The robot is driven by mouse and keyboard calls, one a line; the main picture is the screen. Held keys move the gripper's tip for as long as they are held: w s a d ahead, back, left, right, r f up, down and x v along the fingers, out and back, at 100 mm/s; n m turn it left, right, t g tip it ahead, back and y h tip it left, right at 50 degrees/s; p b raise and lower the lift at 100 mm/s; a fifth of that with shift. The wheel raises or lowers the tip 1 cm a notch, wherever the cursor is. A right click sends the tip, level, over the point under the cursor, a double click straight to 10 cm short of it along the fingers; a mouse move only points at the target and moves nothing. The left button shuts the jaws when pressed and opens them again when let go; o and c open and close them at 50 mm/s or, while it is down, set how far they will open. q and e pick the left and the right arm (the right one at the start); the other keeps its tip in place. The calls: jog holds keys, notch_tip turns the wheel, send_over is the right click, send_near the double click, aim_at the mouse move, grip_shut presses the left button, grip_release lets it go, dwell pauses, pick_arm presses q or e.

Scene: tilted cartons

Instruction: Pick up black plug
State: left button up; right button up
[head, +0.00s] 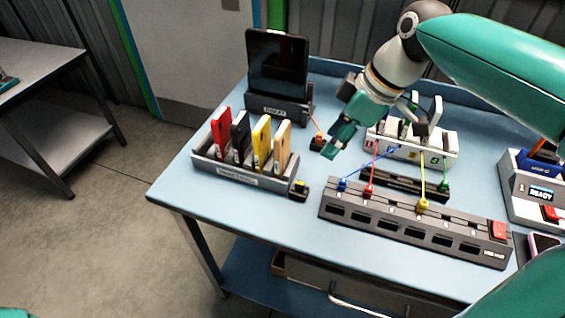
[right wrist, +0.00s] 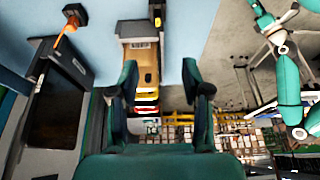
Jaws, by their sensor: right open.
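A small black plug (head: 299,189) with a yellow mark lies on the blue table at the right end of the phone holder. It seems to show at the top edge of the right wrist view (right wrist: 157,10). Another dark plug (head: 318,142) with an orange cable stands near the tablet dock; the right wrist view shows it at top left (right wrist: 75,15). My right gripper (head: 330,148) is open and empty above the table, close to the orange-cabled plug in the head view and apart from the plugs.
A grey holder (head: 240,179) has red, black, yellow and tan phones upright. Behind it stands a tablet (head: 277,62) in a dock. A grey socket strip (head: 410,232) and a white charger block (head: 410,150) with coloured cables stand to the right.

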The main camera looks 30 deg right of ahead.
send_over(298, 182)
jog(key=s+d, duration=0.2)
jog(key=f, duration=1)
jog(key=shift+w+a+f, duration=0.2)
jog(key=shift+a+f, duration=0.05)
jog(key=shift+p+x, duration=0.3)
jog(key=shift+x, duration=2.25)
jog(key=c, duration=0.9)
